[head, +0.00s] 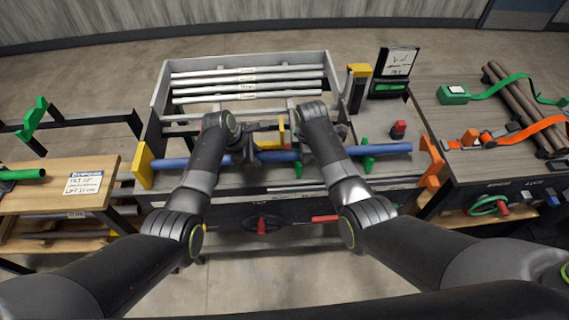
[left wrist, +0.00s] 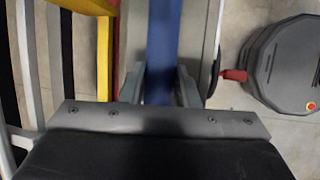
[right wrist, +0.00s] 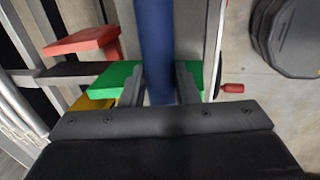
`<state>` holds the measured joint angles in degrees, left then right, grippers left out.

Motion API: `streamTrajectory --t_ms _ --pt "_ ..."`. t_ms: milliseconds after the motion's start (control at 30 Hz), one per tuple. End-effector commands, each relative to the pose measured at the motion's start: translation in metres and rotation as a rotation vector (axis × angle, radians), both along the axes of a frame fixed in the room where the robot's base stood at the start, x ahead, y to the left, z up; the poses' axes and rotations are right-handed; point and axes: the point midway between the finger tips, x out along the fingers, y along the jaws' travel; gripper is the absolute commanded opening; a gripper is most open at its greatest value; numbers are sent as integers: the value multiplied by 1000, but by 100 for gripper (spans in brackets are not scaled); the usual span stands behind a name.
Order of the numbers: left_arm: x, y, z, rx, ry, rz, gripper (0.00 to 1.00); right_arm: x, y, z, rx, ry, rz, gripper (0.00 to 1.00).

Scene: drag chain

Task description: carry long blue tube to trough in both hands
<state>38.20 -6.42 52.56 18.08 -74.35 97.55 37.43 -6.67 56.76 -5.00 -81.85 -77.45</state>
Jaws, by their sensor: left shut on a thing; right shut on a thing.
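The long blue tube (head: 385,149) lies crosswise in the head view, over the front of the grey bench, between a yellow end block (head: 143,165) and an orange end bracket (head: 432,163). My left gripper (head: 250,153) is shut on it left of its middle. The tube runs between the fingers in the left wrist view (left wrist: 162,40). My right gripper (right wrist: 158,82) is shut on the tube (right wrist: 155,35) further right; my arm hides it in the head view. I cannot tell which part is the trough, or whether the tube rests on anything.
A grey tray (head: 158,98) with several pale tubes stands behind. Green posts (head: 367,155) and a red block (head: 398,129) are near the tube's right part. A side table (head: 450,115) with straps is at right, a wooden bench (head: 50,197) at left.

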Motion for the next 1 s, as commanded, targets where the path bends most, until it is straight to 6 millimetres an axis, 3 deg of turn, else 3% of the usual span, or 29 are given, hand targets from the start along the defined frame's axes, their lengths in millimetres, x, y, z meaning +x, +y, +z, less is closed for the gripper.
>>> streamTrajectory --t_ms 167,200,367,767,1000 --pt "1 0 -10 1 -2 0 0 1 0 -10 -1 -2 0 0" --pt "0 1 -11 1 0 0 30 0 -1 -11 -2 -1 0 30" --pt "0 1 -9 1 0 0 50 0 0 -9 -1 0 0 50" --pt "0 2 -5 0 -2 1 50 0 0 -9 0 0 0 50" --pt "-5 12 19 0 -5 1 50 0 0 -9 0 0 0 50"
